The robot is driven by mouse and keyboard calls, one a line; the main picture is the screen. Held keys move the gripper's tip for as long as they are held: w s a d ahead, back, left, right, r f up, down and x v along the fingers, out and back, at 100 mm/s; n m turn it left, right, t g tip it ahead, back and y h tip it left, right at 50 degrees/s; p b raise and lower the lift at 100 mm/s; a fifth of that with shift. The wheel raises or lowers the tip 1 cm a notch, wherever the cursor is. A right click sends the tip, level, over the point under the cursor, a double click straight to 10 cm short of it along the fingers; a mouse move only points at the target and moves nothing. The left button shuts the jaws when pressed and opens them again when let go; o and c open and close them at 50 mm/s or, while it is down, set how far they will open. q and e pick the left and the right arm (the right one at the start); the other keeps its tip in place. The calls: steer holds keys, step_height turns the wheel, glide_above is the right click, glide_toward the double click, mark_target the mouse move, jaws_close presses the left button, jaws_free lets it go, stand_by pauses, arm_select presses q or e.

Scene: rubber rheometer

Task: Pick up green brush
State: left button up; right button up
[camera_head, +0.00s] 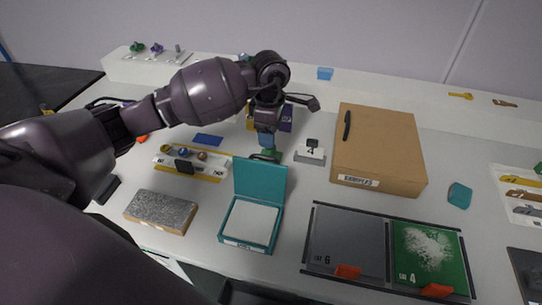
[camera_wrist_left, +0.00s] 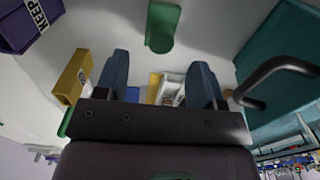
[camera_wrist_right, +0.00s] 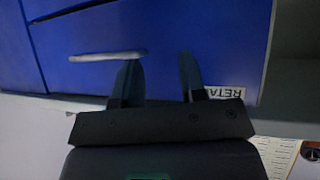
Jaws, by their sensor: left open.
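A green object (camera_head: 268,155), probably the green brush, lies on the table behind the open teal box, partly hidden by my left gripper (camera_head: 266,142). In the left wrist view, a green piece with a rounded knob (camera_wrist_left: 163,25) shows beyond the fingertips. My left gripper (camera_wrist_left: 160,72) is open, pointing down, with nothing clasped between its fingers. My right gripper (camera_wrist_right: 158,75) shows only in its wrist view; its fingers are apart in front of a blue surface, with no object clasped between them.
The teal box (camera_head: 250,222) stands open in front. A cardboard box (camera_head: 380,145) and a small white block marked 4 (camera_head: 310,152) are to the right. A blue box (camera_wrist_right: 150,40) with a pale handle faces my right gripper.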

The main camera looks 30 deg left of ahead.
arm_select(q)
steer(key=shift+f, duration=2.7)
steer(key=c, duration=1)
steer(key=shift+c, duration=0.2)
steer(key=shift+r, duration=0.1)
step_height(320, 180, up, 20)
steer(key=shift+p, duration=0.45)
steer(key=o, duration=0.3)
steer(key=shift+c, duration=1)
